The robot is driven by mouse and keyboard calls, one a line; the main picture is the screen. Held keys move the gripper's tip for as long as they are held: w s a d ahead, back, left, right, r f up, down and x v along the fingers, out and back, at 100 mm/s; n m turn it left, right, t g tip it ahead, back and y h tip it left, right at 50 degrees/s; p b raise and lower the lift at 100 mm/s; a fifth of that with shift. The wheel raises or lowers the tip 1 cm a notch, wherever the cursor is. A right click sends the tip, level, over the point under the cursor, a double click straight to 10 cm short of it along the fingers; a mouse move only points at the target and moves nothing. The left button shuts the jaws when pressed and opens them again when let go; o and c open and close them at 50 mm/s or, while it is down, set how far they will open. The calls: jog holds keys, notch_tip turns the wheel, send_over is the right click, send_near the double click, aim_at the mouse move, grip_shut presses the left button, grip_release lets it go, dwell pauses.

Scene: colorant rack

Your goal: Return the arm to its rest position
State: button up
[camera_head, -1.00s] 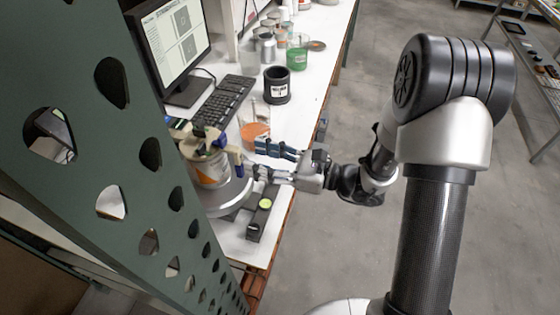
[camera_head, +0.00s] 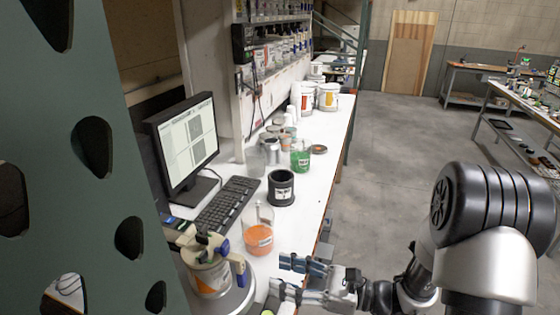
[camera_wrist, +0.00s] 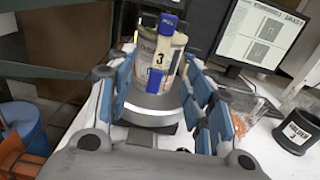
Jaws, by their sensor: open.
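My gripper (camera_head: 300,277) is at the lower middle of the head view, beside the near edge of the white bench. Its blue-padded fingers are spread apart with nothing between them. In the wrist view my gripper (camera_wrist: 158,108) faces a can with blue clamps (camera_wrist: 158,62), which stands on a round silver platform (camera_wrist: 150,108) beyond the fingertips. In the head view the same can (camera_head: 208,275) is to the left of the fingers, apart from them. My arm reaches in from the lower right; its lower links are cut off by the frame.
A clear cup with orange contents (camera_head: 258,238), a black cup (camera_head: 281,188), a keyboard (camera_head: 227,205) and a monitor (camera_head: 187,143) are on the bench (camera_head: 316,185). A green perforated post (camera_head: 75,200) fills the left. Open floor (camera_head: 400,150) lies to the right.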

jog(key=s+a+r+n+g+h+b, duration=0.1)
jog(key=s+r+n+g+h, duration=0.2)
jog(key=s+n, duration=0.4)
jog(key=s+a+r+n+g+h, duration=0.1)
jog(key=s+n+g+h, duration=0.4)
jog(key=s, duration=0.4)
jog(key=s+d+r+n+t+h, duration=0.1)
jog(key=s+d+n+t+h, duration=0.1)
jog(key=d, duration=0.5)
jog(key=s+d+r+n+t+h+b, duration=0.1)
jog(key=s+d+r+n+t+h, duration=0.1)
jog(key=d+n+t+h, duration=0.3)
jog(key=shift+d+r+n+h, duration=0.15)
jog(key=shift+d+n+h, duration=0.95)
jog(key=shift+d+n, duration=0.3)
jog(key=shift+a, duration=0.1)
